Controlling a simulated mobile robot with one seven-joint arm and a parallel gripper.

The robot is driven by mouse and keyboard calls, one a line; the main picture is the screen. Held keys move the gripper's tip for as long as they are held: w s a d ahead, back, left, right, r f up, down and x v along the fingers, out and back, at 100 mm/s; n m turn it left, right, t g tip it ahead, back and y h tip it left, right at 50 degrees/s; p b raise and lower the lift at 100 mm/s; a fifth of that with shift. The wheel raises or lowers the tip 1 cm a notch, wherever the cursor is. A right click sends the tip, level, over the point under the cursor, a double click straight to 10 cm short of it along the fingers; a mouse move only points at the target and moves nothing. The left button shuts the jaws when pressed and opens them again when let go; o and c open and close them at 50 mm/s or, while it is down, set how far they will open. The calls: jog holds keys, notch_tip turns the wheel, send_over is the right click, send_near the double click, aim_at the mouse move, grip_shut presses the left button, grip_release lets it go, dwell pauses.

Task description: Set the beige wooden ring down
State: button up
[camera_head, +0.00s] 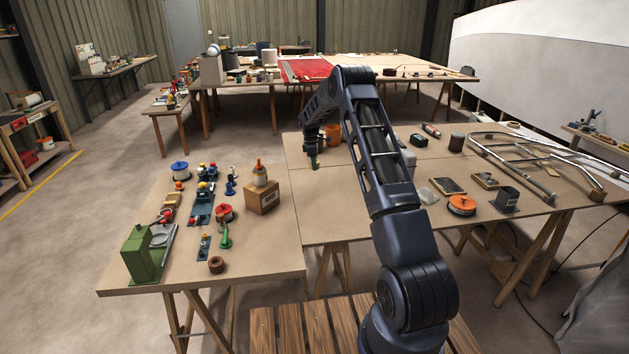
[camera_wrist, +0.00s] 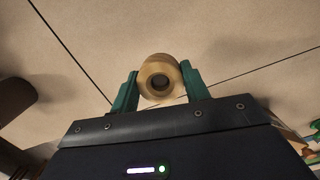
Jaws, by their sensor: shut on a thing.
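The beige wooden ring (camera_wrist: 160,78) is between the two green fingers of my gripper (camera_wrist: 159,82) in the wrist view, its hole facing the camera. The fingers press on it from both sides. In the head view my gripper (camera_head: 314,163) points down over the worktable (camera_head: 335,205), near its left seam. The ring cannot be made out there. I cannot tell whether it touches the tabletop.
An orange pot (camera_head: 333,134) stands just behind my gripper, partly hidden by my arm. A wooden block (camera_head: 262,198) with a bottle on it stands to the left, near several fittings. An orange-topped spool (camera_head: 462,205) lies right of my arm. The tabletop in front of my gripper is clear.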

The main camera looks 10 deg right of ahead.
aim_at(315, 185)
jog(key=shift+f, duration=4.65)
jog(key=shift+f, duration=0.15)
jog(key=o, duration=1)
